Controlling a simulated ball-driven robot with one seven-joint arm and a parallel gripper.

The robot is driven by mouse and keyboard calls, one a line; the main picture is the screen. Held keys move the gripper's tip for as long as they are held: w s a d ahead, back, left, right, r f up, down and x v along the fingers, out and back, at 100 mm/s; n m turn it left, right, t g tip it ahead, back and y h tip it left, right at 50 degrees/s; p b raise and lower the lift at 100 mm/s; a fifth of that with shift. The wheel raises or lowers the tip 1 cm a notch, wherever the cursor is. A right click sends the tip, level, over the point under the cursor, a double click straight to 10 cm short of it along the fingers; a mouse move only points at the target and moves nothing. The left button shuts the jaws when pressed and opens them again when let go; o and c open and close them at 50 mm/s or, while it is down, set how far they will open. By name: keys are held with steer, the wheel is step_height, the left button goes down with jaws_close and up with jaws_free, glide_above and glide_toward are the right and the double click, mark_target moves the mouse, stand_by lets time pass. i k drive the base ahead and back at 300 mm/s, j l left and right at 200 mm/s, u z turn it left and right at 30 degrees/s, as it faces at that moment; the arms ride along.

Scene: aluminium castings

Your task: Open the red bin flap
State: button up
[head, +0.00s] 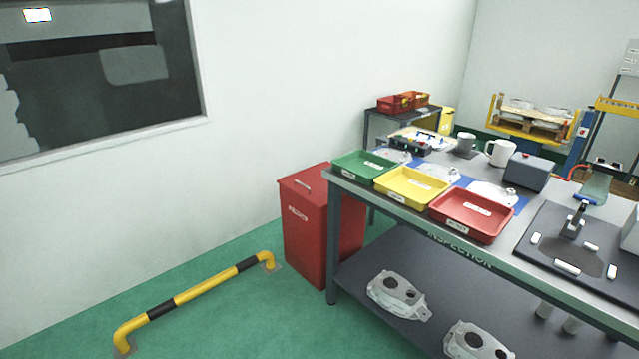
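The red bin (312,235) stands on the green floor against the white wall, at the left end of the inspection bench. Its flap (306,181) on top looks closed and carries a light-coloured handle. A pale label shows on the bin's front. The bin's right side is partly hidden by the bench leg. My gripper is not in view.
A yellow and black floor guard rail (195,292) lies left of the bin. The bench (480,252) stands to its right, holding green (351,178), yellow (393,198) and red (453,232) trays. Castings (398,295) lie on its lower shelf. Open floor is in front of the bin.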

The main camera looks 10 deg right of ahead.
mark_target(309, 184)
steer(key=i+u, duration=0.15)
steer(key=i, duration=0.35)
steer(key=i+u, duration=0.1)
steer(key=i, duration=0.45)
steer(key=i+u, duration=0.15)
steer(key=i, duration=0.35)
steer(key=i+l+u, duration=0.1)
steer(key=i, duration=0.4)
steer(key=i+l+u, duration=0.15)
steer(key=i, duration=0.35)
steer(key=i+l+u, duration=0.1)
steer(key=i+l, duration=0.2)
steer(key=i, duration=0.2)
steer(key=i+l+u, duration=0.15)
steer(key=i+l, duration=0.15)
steer(key=i, duration=0.15)
steer(key=i+l+u, duration=0.15)
steer(key=i+l, duration=0.15)
steer(key=i, duration=0.2)
